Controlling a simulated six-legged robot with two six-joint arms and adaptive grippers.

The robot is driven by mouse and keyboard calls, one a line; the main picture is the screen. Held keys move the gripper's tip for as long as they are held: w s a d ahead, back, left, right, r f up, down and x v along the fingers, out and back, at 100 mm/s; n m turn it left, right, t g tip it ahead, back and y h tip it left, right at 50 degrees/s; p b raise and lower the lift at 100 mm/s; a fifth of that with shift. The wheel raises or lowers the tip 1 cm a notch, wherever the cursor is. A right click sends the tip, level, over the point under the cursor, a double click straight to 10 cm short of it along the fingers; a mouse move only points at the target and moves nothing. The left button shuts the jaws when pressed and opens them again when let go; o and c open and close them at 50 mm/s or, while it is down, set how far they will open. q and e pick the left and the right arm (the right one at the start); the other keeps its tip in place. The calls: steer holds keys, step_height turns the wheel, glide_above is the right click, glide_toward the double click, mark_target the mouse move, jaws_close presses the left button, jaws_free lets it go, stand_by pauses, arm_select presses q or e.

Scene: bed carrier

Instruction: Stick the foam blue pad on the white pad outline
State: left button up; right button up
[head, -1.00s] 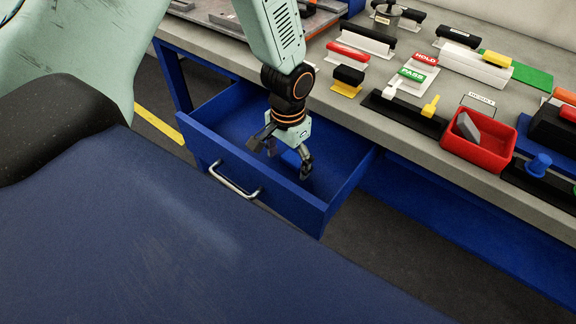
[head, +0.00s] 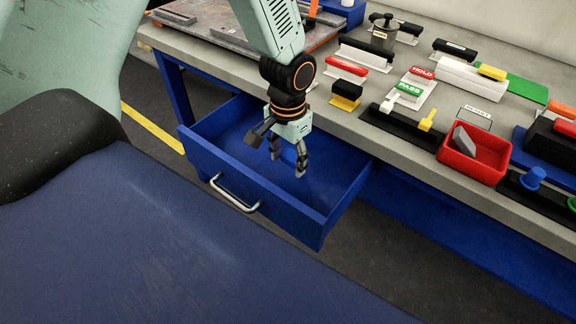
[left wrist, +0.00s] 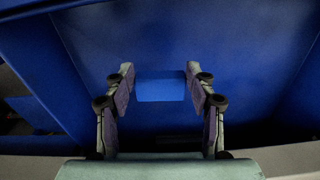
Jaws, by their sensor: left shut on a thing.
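My left gripper (head: 287,166) points down inside the open blue drawer (head: 235,192) under the workbench. In the left wrist view, its two fingers (left wrist: 160,88) are closed on the sides of a small blue block, the foam blue pad (left wrist: 160,88). The pad stands out only slightly against the blue drawer floor. In the head view I cannot make out the pad between the fingers. A thin rectangular outline (head: 478,112) lies on the bench above the red bin; I cannot tell whether it is the white pad outline. My right gripper is out of view.
The grey bench (head: 400,132) holds a red bin (head: 494,158) with a grey block, PASS (head: 410,90) and HOLD (head: 424,72) stamps, and black trays. The drawer's front wall and metal handle (head: 236,196) stand nearest me. A dark blue surface (head: 180,240) fills the foreground.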

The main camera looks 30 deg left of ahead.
arm_select(q)
step_height(320, 180, up, 5)
steer(key=p, duration=0.1)
steer(key=s+d+n, duration=0.3)
steer(key=d+n, duration=0.2)
steer(key=d, duration=0.3)
steer(key=shift+s+d, duration=0.25)
